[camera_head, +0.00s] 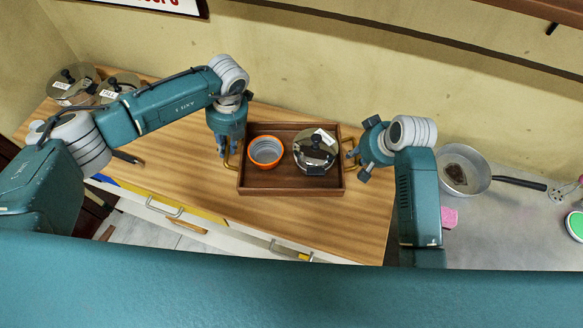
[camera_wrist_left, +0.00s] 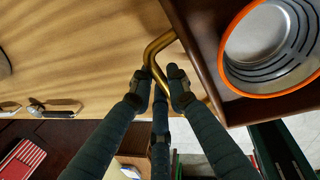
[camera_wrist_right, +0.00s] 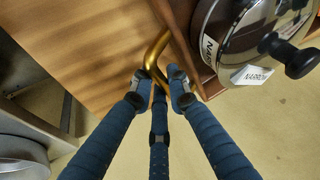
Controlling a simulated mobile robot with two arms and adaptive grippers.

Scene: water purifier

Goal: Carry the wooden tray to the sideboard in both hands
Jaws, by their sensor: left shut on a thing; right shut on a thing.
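The dark brown wooden tray (camera_head: 292,189) is over the wood-topped cabinet in the head view. I cannot tell if it rests on the top or is held just above it. My left gripper (camera_head: 229,162) is shut on the brass left handle, which shows in the left wrist view (camera_wrist_left: 159,46). My right gripper (camera_head: 353,159) is shut on the brass right handle, clear in the right wrist view (camera_wrist_right: 155,50). The tray looks about level.
Two lidded pots (camera_head: 74,84) stand at the back left of the wooden top (camera_head: 300,226). A grey counter at the right holds a pan (camera_head: 466,165) and a pink item (camera_head: 449,217). The wall runs behind. Wood in front of the tray is clear.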

